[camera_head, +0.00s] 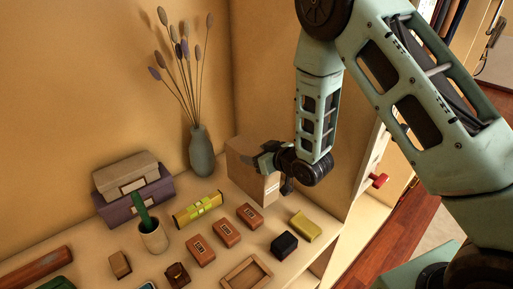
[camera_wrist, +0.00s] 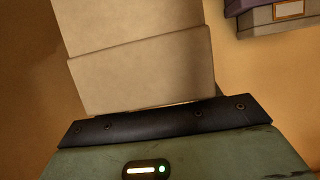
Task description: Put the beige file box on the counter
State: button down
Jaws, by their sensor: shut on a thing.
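The beige file box (camera_head: 247,162) is upright at the back right of the counter (camera_head: 310,251), to the right of the vase. My gripper (camera_head: 267,160) is shut on the box at its upper right side and partly covers it. I cannot tell whether the box's base touches the counter. In the wrist view the box (camera_wrist: 140,72) fills the upper middle, right against the dark edge of my gripper (camera_wrist: 160,117). The fingertips are hidden there.
A grey-green vase (camera_head: 201,152) with dried stems stands left of the box. A yellow-green patterned box (camera_head: 198,209), brown boxes (camera_head: 226,232), a black cube (camera_head: 284,244) and a yellow block (camera_head: 306,227) lie in front. Stacked boxes (camera_head: 127,174) stand at left.

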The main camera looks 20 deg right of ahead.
jog(key=shift+f+p, duration=0.65)
jog(key=shift+f, duration=1.3)
jog(key=shift+c, duration=1.9)
grip_release()
jog(key=shift+f, duration=0.1)
